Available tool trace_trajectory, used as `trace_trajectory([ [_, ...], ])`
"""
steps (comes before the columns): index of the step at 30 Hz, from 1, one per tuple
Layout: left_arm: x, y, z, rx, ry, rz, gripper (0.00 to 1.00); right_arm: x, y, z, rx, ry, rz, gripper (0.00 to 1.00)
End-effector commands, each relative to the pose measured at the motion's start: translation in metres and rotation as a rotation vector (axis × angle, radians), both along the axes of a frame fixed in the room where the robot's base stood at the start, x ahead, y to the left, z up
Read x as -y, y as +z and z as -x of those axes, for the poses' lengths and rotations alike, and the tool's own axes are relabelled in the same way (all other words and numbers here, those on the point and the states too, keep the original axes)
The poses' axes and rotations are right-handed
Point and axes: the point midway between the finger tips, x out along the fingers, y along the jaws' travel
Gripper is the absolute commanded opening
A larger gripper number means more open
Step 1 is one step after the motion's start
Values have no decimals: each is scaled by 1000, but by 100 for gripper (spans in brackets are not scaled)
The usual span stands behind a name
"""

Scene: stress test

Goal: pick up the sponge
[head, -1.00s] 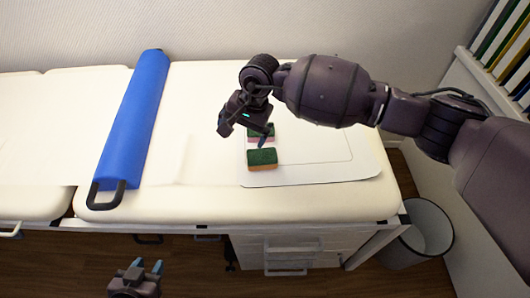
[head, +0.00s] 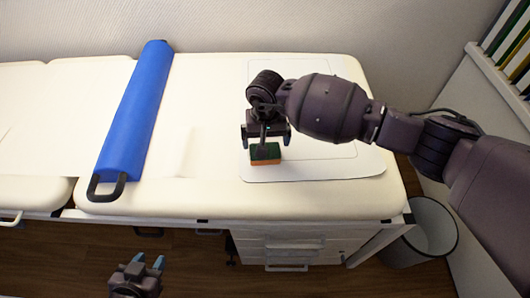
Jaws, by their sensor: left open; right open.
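A sponge (head: 266,161) with a dark green top and orange underside lies on a white sheet (head: 330,170) on the padded bench. My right gripper (head: 265,143) is open, pointing down directly over the sponge and covering part of its top. I cannot tell whether its fingers touch the sponge. The spot just behind this sponge is hidden by the gripper. My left gripper (head: 149,262) is open and empty, low in front of the bench, away from the sponge.
A long blue bolster (head: 136,120) with black handles lies across the bench (head: 215,200) left of the sheet. A waste bin (head: 425,232) stands on the floor at the right. Drawers (head: 290,245) sit under the bench. The bench between bolster and sheet is clear.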

Motion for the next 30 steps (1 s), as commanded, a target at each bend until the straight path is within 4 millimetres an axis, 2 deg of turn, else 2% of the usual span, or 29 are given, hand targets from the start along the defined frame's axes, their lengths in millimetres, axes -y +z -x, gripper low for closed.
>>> trace_trajectory([
  [9,3,-3,-4,4,4,7,40,-3,-42,5,-4,-1,-3,100],
  [13,3,-3,-6,7,5,9,40,-2,-49,4,-2,1,-1,100],
  [20,3,-3,-6,8,5,9,40,-2,-48,3,1,1,-1,100],
  [27,1,-5,-2,-1,3,3,40,-2,-48,4,0,1,-1,68],
  [30,-1,-6,0,-6,0,-1,40,-2,-48,4,0,1,-1,67],
])
